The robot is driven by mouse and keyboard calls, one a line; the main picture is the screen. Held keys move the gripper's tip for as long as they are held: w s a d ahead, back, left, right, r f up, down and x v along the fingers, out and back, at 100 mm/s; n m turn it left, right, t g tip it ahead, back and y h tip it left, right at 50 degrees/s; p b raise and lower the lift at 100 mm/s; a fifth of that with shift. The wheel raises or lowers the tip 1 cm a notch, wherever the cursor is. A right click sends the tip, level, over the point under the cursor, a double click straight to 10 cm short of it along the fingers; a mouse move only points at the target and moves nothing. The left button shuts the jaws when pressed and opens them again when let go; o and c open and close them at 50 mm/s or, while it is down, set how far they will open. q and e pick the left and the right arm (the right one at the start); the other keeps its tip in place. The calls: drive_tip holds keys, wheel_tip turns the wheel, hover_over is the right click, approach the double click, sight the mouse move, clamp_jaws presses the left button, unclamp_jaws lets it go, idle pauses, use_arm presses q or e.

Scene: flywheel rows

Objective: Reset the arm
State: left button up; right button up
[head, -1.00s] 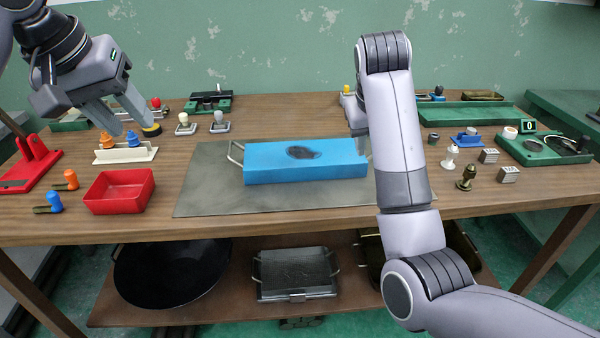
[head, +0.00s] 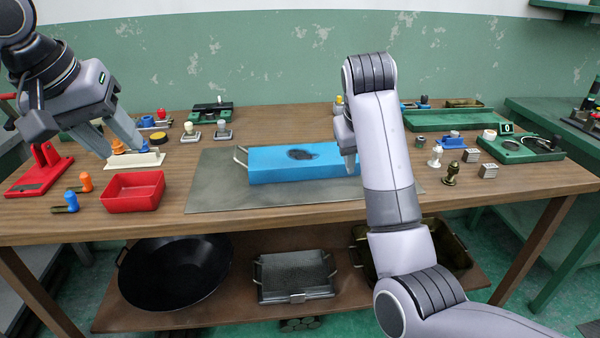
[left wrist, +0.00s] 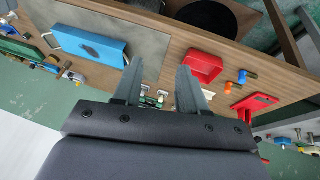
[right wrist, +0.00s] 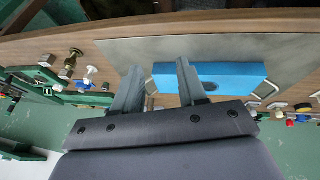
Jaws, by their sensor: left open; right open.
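My left gripper (head: 122,146) is open and empty at the left of the head view, above the cream rack (head: 140,160) behind the red bin (head: 133,191). In the left wrist view its fingers (left wrist: 160,87) stand apart with nothing between them. My right gripper (head: 352,165) is partly hidden by its own forearm, beside the right end of the blue block (head: 270,172). In the right wrist view its fingers (right wrist: 156,82) are spread and empty, near the blue block (right wrist: 205,74). Whether they touch it I cannot tell.
The blue block rests on a grey mat (head: 215,198) mid-table. Blue and orange pegs and a red stand (head: 40,175) are at left. Green trays (head: 450,121) and small metal parts (head: 450,173) fill the right. A wok (head: 175,270) and trays are on the lower shelf.

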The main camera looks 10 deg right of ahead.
use_arm(q)
drive_tip(key=shift+s, duration=0.1)
use_arm(e)
drive_tip(key=shift+s, duration=0.1)
use_arm(q)
drive_tip(key=shift+f, duration=0.15)
use_arm(e)
drive_tip(key=shift+f, duration=0.15)
